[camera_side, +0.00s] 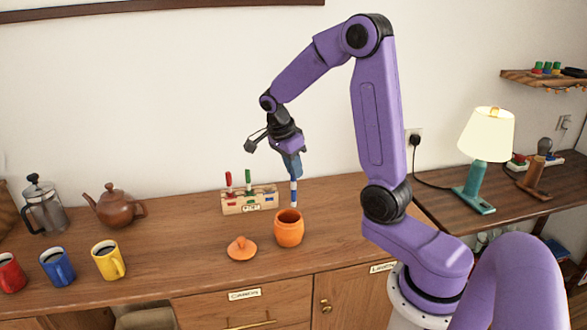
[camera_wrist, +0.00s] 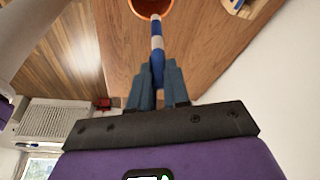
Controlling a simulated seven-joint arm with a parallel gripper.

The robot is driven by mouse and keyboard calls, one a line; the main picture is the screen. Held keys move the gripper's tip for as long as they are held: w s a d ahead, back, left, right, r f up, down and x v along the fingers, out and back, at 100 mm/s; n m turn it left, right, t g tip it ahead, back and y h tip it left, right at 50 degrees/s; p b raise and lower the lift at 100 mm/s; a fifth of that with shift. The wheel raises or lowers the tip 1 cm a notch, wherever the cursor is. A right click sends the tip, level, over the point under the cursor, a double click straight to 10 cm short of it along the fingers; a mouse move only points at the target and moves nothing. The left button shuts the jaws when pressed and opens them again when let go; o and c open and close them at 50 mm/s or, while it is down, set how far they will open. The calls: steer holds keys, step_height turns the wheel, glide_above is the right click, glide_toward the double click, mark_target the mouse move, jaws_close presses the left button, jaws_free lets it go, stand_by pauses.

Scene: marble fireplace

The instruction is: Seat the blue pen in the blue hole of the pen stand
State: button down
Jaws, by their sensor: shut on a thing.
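My gripper (camera_side: 290,163) is shut on the blue pen (camera_side: 293,190), a blue and white striped stick that points down. In the side view the pen hangs just above or behind the orange pot, to the right of the pen stand. In the wrist view the pen (camera_wrist: 157,45) sticks out from between the fingers of my gripper (camera_wrist: 158,85), its far end near the pot's opening. The wooden pen stand (camera_side: 236,208) holds a red pen (camera_side: 228,179) and a green pen (camera_side: 248,179) upright. A blue marking shows on its right part; the hole itself is not clear.
An orange pot (camera_side: 288,230) stands open in front of the stand, with its lid (camera_side: 241,248) lying to the left. A teapot (camera_side: 118,207), a French press (camera_side: 43,207) and several mugs stand at the left. A lamp (camera_side: 484,150) stands on the right side table.

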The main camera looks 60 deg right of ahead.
steer(key=shift+r, duration=1.15)
steer(key=w+d+f, duration=0.3)
steer(key=w+d, duration=0.2)
steer(key=w, duration=0.3)
steer(key=w+d+f, duration=0.2)
steer(key=w+d, duration=0.3)
steer(key=w, duration=0.3)
step_height(320, 180, down, 7)
steer(key=shift+a, duration=0.2)
steer(key=shift+f, duration=0.15)
